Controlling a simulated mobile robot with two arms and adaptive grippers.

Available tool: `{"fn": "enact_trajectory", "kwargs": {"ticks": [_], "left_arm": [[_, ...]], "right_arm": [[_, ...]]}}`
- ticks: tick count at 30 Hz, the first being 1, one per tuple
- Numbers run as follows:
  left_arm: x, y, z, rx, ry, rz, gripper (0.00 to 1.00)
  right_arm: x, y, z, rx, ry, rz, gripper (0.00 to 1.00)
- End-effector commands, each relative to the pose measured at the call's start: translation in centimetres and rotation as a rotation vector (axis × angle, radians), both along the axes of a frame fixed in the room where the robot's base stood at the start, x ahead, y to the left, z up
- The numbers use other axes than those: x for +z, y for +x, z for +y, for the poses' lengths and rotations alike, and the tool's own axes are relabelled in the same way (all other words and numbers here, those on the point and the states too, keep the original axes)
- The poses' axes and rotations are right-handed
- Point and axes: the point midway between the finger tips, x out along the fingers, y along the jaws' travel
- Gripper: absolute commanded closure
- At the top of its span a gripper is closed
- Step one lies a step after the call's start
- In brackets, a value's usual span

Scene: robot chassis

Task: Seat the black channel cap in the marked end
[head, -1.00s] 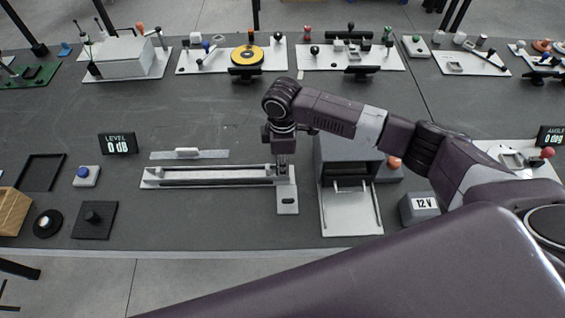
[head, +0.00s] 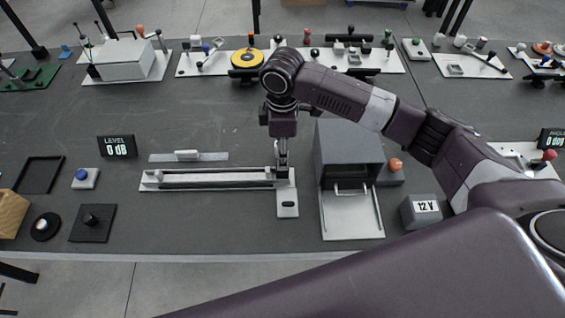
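A long pale channel (head: 205,188) with a dark groove lies left to right on the grey bench. A small plate (head: 288,211) with a dark slot joins its right end and extends toward the front. My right gripper (head: 282,174) points straight down over the channel's right end, with its fingers close together. The fingers cover that end, so contact and any grip on a part cannot be made out. I cannot pick out the black channel cap or an end mark. My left gripper is not in view.
A grey box with an open front tray (head: 352,215) stands right of the channel, near a 12 V block (head: 420,210). A flat strip with a handle (head: 188,156) lies behind the channel. A blue button (head: 83,175) and black plate (head: 92,222) lie left.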

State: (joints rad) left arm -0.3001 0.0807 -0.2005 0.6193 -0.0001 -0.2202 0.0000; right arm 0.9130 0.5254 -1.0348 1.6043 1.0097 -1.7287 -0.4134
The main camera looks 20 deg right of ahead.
Motion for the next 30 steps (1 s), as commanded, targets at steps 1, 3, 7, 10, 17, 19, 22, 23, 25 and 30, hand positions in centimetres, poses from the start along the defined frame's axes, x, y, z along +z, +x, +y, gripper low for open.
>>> {"fn": "enact_trajectory", "kwargs": {"ticks": [1, 3, 7, 10, 17, 19, 22, 23, 25, 30], "left_arm": [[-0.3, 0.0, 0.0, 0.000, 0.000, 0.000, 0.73], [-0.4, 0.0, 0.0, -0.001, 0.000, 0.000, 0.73], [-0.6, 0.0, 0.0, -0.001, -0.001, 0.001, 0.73], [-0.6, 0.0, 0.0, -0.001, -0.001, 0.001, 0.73], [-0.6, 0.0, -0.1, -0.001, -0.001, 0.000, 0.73], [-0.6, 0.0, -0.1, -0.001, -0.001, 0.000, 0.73], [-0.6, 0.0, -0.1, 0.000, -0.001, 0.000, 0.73], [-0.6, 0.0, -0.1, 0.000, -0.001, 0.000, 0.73], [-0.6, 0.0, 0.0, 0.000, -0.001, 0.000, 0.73], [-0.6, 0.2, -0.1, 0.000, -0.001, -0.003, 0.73]], "right_arm": [[1.0, 0.1, 0.0, 0.000, 0.001, -0.003, 0.61], [2.2, 0.1, 0.0, 0.000, 0.000, -0.003, 0.61], [3.9, 0.0, 0.0, 0.000, 0.001, 0.000, 0.61], [4.6, 0.0, 0.0, 0.000, 0.000, -0.001, 0.61], [4.8, 0.0, 0.0, -0.001, 0.000, 0.001, 0.61], [4.8, 0.0, 0.0, -0.001, 0.000, 0.001, 0.61], [4.8, 0.0, 0.0, 0.000, 0.000, 0.001, 0.61], [4.8, 0.0, 0.0, 0.000, 0.000, 0.001, 0.61], [4.8, 0.0, 0.0, 0.000, 0.000, 0.001, 0.61], [4.8, 0.0, 0.0, 0.000, 0.000, 0.001, 0.61]]}}
